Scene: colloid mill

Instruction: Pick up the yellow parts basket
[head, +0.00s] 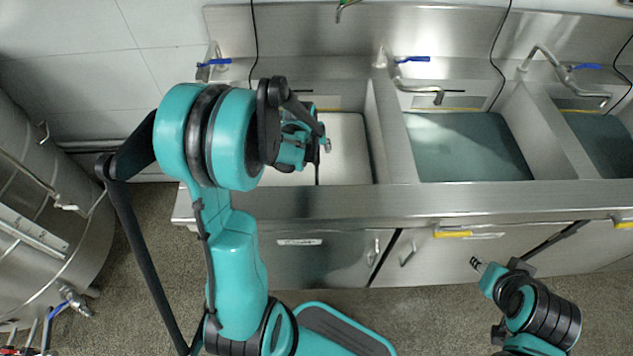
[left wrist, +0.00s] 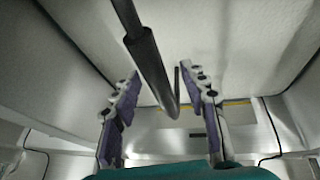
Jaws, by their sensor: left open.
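No yellow parts basket can be made out in either view. In the head view my left gripper (head: 322,144) hangs over the left sink, partly hidden behind my own arm. In the left wrist view its two fingers (left wrist: 163,88) are spread apart. A dark rod with a thick sleeve (left wrist: 148,62) runs down between them and curves at its lower end; I cannot tell whether a finger touches it. A thin dark line (head: 317,168) shows below the gripper in the head view. My right gripper (head: 478,265) is in front of the cabinet, small, its fingers unclear.
The left sink (head: 348,140) has a pale floor. The middle sink (head: 465,150) and right sink (head: 605,140) show dark greenish floors. Taps with blue levers (head: 412,59) stand behind them. The steel counter edge (head: 420,203) runs along the front. A steel tank (head: 45,200) stands at left.

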